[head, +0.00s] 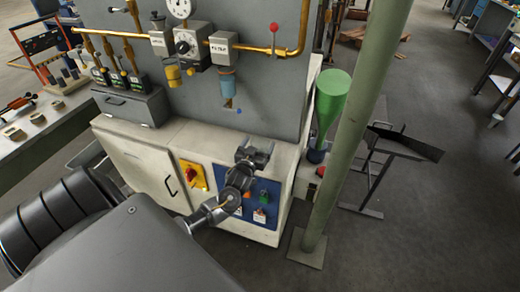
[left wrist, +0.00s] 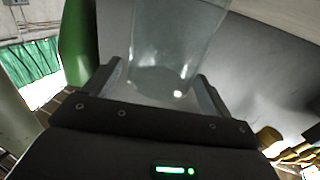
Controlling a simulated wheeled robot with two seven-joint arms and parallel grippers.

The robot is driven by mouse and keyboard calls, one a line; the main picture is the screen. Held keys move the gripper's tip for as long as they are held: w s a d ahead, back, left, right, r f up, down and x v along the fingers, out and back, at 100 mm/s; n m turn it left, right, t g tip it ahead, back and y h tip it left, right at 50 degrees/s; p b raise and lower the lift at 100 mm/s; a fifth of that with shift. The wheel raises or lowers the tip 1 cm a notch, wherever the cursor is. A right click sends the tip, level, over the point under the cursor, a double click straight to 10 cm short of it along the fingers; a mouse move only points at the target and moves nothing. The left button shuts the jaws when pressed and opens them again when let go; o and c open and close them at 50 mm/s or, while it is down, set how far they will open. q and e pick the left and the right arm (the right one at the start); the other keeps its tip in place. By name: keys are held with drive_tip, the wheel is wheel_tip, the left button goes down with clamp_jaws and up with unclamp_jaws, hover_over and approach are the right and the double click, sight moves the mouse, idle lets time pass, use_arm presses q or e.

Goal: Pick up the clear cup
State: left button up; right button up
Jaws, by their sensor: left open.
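A clear, see-through cup (left wrist: 175,45) fills the upper middle of the left wrist view, its rounded lower end between my left gripper's fingers. I cannot tell whether the fingers touch it. My left gripper (left wrist: 160,88) is open. In the head view my left gripper (head: 257,150) is in front of the cabinet's front edge. A bluish clear bowl (head: 227,86) hangs under the box marked FILTER (head: 221,48), above and left of the gripper; I cannot tell if it is the same cup. My right gripper is not in view.
A green funnel-like cone (head: 329,98) and a pale green post (head: 347,140) stand right of the gripper. Brass pipes (head: 270,50) and a gauge (head: 180,8) are on the grey panel. A red-and-yellow switch (head: 192,175) is on the cabinet (head: 135,168).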

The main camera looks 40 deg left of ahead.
use_arm(q)
drive_tip(key=shift+w+a, duration=0.2)
drive_tip(key=shift+w, duration=0.45)
drive_tip(key=c, duration=1.3)
drive_tip(key=shift+r, duration=0.55)
drive_tip(key=s+d+r, duration=0.1)
drive_tip(key=s+r, duration=0.3)
drive_tip(key=s+d+r, duration=0.1)
drive_tip(key=s+r, duration=0.3)
drive_tip(key=s, duration=0.1)
drive_tip(key=s+d+r, duration=0.2)
drive_tip(key=s+r, duration=0.2)
drive_tip(key=shift+s+b, duration=0.3)
drive_tip(key=shift+b, duration=0.1)
